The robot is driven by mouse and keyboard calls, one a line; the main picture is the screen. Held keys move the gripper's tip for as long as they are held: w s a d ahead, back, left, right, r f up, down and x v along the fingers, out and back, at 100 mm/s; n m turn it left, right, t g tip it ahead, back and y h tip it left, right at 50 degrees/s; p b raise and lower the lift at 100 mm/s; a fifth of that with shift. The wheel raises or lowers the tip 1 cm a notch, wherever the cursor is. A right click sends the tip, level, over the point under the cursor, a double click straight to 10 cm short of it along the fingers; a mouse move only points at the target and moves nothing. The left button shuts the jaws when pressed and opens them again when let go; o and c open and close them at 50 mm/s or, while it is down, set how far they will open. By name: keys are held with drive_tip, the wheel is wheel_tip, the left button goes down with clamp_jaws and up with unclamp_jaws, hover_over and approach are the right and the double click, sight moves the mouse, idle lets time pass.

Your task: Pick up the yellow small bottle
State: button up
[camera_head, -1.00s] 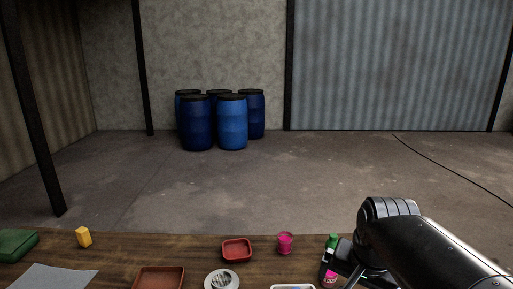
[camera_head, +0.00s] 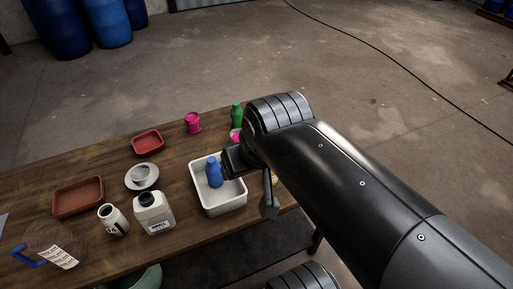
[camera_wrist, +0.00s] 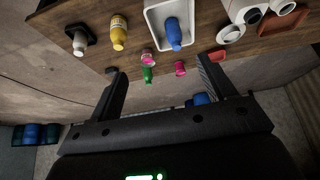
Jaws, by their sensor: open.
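The yellow small bottle (camera_wrist: 119,33) stands on the wooden table in the upper left of the wrist view. In the head view only a sliver of yellow (camera_head: 274,178) shows beside my arm, which hides the rest. My gripper (camera_wrist: 162,68) is open, with nothing between its fingers. It is apart from the yellow bottle, which lies beyond the left finger in the wrist view. In the head view my gripper is over the table's right part, near the white tray.
A white tray (camera_head: 224,208) holds a blue bottle (camera_head: 214,173). A small bottle on a dark base (camera_wrist: 80,43) stands next to the yellow bottle. A white jug (camera_head: 153,213) and red trays (camera_head: 148,142) are further left.

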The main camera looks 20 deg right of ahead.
drive_tip(key=w+d+f+g, duration=0.1)
drive_tip(key=w+d+f, duration=0.4)
drive_tip(key=w, duration=0.1)
drive_tip(key=w+d+f+n+g, duration=0.1)
drive_tip(key=w+d+f+g, duration=0.1)
drive_tip(key=w+d+f, duration=0.3)
drive_tip(key=w+d+f+n+g, duration=0.1)
drive_tip(key=w+d+f+g, duration=0.1)
drive_tip(key=w+d+f, duration=0.2)
drive_tip(key=shift+w+d+f, duration=0.2)
drive_tip(key=shift+w+f, duration=0.55)
drive_tip(key=shift+w, duration=0.15)
drive_tip(key=shift+w+d+f, duration=0.2)
drive_tip(key=shift+w+f, duration=0.5)
drive_tip(key=shift+w, duration=0.15)
drive_tip(key=shift+d+f+g, duration=0.15)
drive_tip(key=shift+f+g, duration=0.15)
wheel_tip(320, 180, down, 6)
drive_tip(key=shift+r, duration=0.25)
drive_tip(key=shift+s+f, duration=0.15)
drive_tip(key=shift+f, duration=2.6)
drive_tip(key=shift+c, duration=0.6)
drive_tip(key=c, duration=1.1)
